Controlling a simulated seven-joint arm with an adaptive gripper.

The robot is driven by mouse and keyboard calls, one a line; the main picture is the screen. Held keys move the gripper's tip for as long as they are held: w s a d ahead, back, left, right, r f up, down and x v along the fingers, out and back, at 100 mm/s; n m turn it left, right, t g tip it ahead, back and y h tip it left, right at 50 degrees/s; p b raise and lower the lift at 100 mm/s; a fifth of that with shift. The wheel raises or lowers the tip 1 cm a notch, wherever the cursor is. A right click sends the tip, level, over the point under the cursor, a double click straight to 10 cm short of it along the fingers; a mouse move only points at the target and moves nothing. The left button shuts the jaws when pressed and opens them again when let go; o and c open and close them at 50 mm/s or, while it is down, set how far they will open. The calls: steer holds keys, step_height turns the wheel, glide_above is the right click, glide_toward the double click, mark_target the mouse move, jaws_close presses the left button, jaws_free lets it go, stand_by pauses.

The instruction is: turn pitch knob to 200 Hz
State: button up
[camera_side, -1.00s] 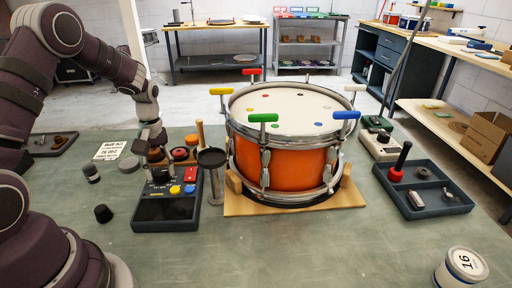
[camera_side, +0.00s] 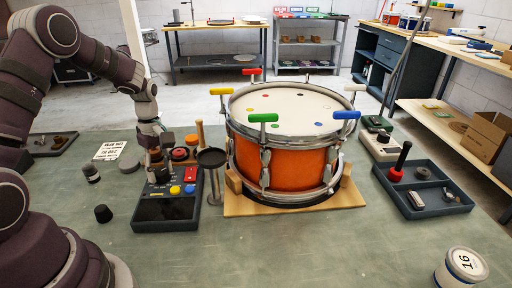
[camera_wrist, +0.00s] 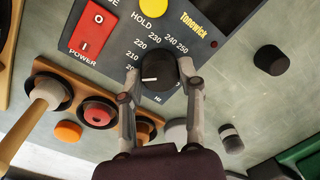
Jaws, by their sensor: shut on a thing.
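The black pitch knob (camera_wrist: 157,70) sits on the dark tuner box (camera_wrist: 190,20), inside an arc of numbers. My gripper (camera_wrist: 161,84) is shut on the knob, one finger on each side. The knob's white pointer line aims left, slightly downward, toward the left finger.
A red power switch (camera_wrist: 92,27) and a yellow hold button (camera_wrist: 153,7) are near the knob.

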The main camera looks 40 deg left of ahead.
mark_target(162, 169)
stand_by(0.4)
steer(key=o, duration=1.2)
steer(key=shift+c, duration=0.2)
step_height(162, 169, up, 12)
steer(key=shift+w, duration=0.35)
steer(key=s+d+r+m+t, duration=0.2)
steer(key=s+d+m+t, duration=0.1)
steer(key=d+m, duration=0.4)
steer(key=s+d+r+m+t, duration=0.3)
steer(key=s+d+m, duration=0.2)
steer(key=m, duration=0.7)
steer(key=d, duration=0.2)
steer(key=shift+s+d+m, duration=0.3)
